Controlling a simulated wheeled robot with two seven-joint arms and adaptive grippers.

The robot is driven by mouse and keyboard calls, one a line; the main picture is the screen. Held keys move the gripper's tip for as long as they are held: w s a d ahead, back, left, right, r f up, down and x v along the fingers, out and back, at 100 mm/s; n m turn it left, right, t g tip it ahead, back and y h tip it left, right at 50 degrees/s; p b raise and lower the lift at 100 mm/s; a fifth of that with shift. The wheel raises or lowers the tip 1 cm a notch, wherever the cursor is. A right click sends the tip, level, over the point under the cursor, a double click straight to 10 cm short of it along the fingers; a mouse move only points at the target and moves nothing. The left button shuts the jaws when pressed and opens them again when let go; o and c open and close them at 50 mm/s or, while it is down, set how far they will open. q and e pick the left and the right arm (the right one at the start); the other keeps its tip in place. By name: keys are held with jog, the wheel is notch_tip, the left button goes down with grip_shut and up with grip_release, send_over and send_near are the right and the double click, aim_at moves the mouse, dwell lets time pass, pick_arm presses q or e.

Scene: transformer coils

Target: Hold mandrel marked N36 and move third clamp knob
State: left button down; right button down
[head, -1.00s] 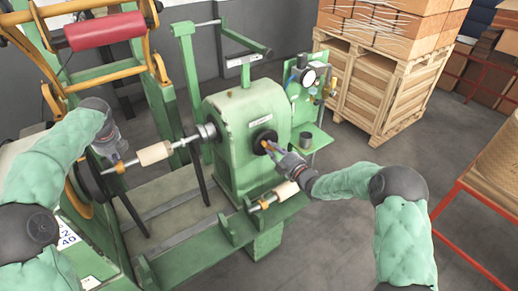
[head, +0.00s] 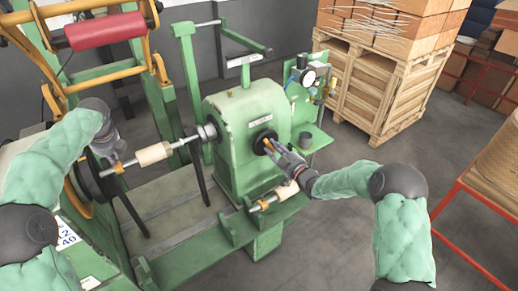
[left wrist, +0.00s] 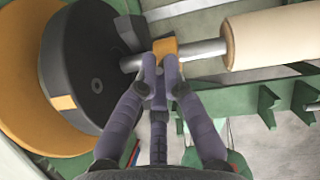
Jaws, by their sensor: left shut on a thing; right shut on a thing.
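A mandrel with a pale wooden roll (head: 153,154) and a steel shaft runs between the dark disc (head: 93,180) on the left and the chuck on the green headstock (head: 245,120). No N36 mark is legible. My left gripper (head: 117,161) is shut on the orange clamp piece (left wrist: 166,47) on the shaft, between the disc and the roll; its fingers partly cover it. My right gripper (head: 270,148) is shut on a small orange knob (head: 267,144) at the black hub (head: 263,137) of the headstock; the fingertips partly hide the knob.
A second mandrel with an orange piece (head: 264,205) rests on green brackets below my right gripper. A green shelf (head: 319,139) with a gauge (head: 308,77) and dark cup (head: 305,141) stands right of the headstock. A crate (head: 380,90) and red rack (head: 475,198) stand further right.

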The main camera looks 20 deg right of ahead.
jog(key=shift+s+a+f, duration=0.1)
jog(key=shift+a+f, duration=0.1)
jog(key=shift+a, duration=0.25)
jog(key=c, duration=1)
grip_release()
jog(key=shift+s+a, duration=0.1)
jog(key=shift+a, duration=0.05)
jog(key=shift+f, duration=0.25)
jog(key=v, duration=0.8)
jog(key=r+v, duration=0.1)
jog(key=v, duration=0.3)
jog(key=shift+d+r, duration=0.1)
jog(key=shift+d, duration=0.25)
